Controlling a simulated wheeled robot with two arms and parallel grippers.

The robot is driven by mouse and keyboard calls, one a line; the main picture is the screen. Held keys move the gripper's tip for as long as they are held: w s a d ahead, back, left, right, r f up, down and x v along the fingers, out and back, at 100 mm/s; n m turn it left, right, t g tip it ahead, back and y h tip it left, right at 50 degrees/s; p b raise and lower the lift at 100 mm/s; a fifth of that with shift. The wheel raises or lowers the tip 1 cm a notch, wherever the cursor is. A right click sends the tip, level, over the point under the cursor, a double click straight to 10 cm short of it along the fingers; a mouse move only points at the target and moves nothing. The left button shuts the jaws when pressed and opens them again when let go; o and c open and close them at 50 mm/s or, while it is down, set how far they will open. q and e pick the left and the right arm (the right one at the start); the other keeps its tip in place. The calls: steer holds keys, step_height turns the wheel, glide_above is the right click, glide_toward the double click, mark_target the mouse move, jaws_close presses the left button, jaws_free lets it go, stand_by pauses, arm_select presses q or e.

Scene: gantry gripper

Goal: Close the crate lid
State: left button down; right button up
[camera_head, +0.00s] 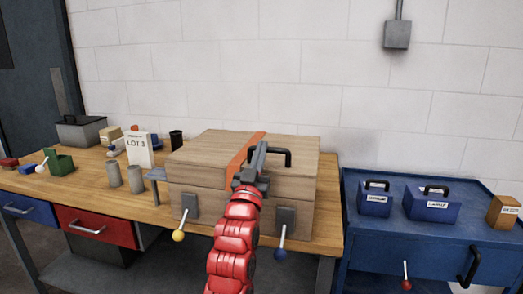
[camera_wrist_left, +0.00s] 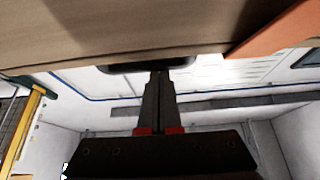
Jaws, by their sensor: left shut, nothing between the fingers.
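The wooden crate (camera_head: 197,203) stands on the wooden bench. Its lid (camera_head: 205,150), with an orange stripe and a black handle (camera_head: 289,156), lies flat over the box, looking down. A front latch with a yellow knob (camera_head: 178,236) and one with a blue knob (camera_head: 281,254) hang on the front face. My right gripper is not in view.
Two grey cylinders (camera_head: 136,179), a LOT 3 card (camera_head: 139,150) and a green bin (camera_head: 61,162) stand on the bench left of the crate. A blue cabinet (camera_head: 400,240) at right bears blue boxes (camera_head: 430,208) and a brown box (camera_head: 503,211). The wall is behind.

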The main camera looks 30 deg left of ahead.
arm_select(q)
steer(key=shift+w+f, duration=0.1)
steer(key=shift+f, duration=0.05)
steer(key=r, duration=0.1)
steer(key=r+p, duration=0.1)
steer(key=r, duration=0.2)
steer(key=shift+w+a+r, duration=0.1)
steer(key=shift+w+r, duration=0.25)
steer(key=p+v, duration=0.4)
steer(key=v, duration=0.6)
steer(key=shift+s+f, duration=0.1)
steer(key=shift+s, duration=0.05)
